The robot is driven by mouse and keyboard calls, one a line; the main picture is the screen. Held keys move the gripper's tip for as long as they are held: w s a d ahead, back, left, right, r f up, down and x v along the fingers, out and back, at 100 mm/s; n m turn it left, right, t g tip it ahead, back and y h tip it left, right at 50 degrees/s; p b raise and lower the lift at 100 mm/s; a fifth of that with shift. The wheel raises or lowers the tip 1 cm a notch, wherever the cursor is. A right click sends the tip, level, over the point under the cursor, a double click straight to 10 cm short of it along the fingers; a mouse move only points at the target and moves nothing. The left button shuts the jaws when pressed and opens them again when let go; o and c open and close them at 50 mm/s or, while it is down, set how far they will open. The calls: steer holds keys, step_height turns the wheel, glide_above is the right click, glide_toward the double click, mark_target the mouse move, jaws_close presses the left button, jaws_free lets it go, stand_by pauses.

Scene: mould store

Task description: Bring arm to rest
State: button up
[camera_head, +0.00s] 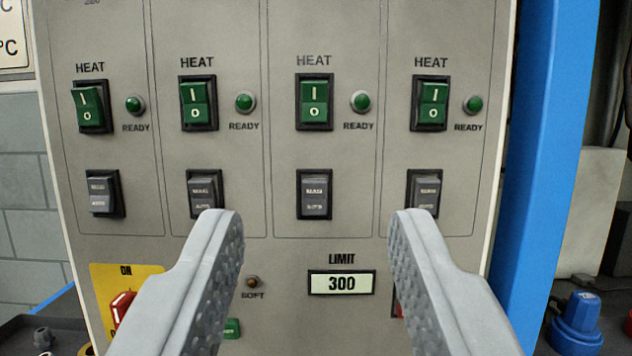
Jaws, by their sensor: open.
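My gripper (314,222) is open, its two grey fingers wide apart with nothing between them. It is in front of a grey control panel (270,150). The fingertips overlap the lower row of dark switches in the picture; whether they touch the panel I cannot tell. The panel has a row of green HEAT rocker switches, such as this one (314,101), each beside a round green READY lamp (361,101). A LIMIT display (342,283) reading 300 shows between the fingers. The fingers hide parts of the lower panel.
A red switch (122,307) on a yellow plate marked ON is at lower left, partly hidden by the left finger. A blue upright (545,150) stands right of the panel. A blue knob-like object (576,322) is at lower right. A grey block wall (25,200) is at left.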

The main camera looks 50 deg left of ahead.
steer(key=s+a+r+m+t+h, duration=0.35)
steer(key=r+h, duration=0.25)
steer(key=r, duration=0.3)
steer(key=s+a+r+m+t+h, duration=0.2)
steer(key=a+r+t+h, duration=0.3)
steer(key=r, duration=0.3)
steer(key=s+a+f+m+g+h, duration=0.1)
steer(key=s+a+m+g+h, duration=0.1)
steer(key=s, duration=0.9)
steer(key=s+a+f+m+g+h, duration=0.1)
steer(key=s+a+m+g+h, duration=0.1)
steer(key=s, duration=0.9)
steer(key=a+m+h, duration=0.1)
steer(key=h, duration=0.1)
steer(key=shift+s+h, duration=0.3)
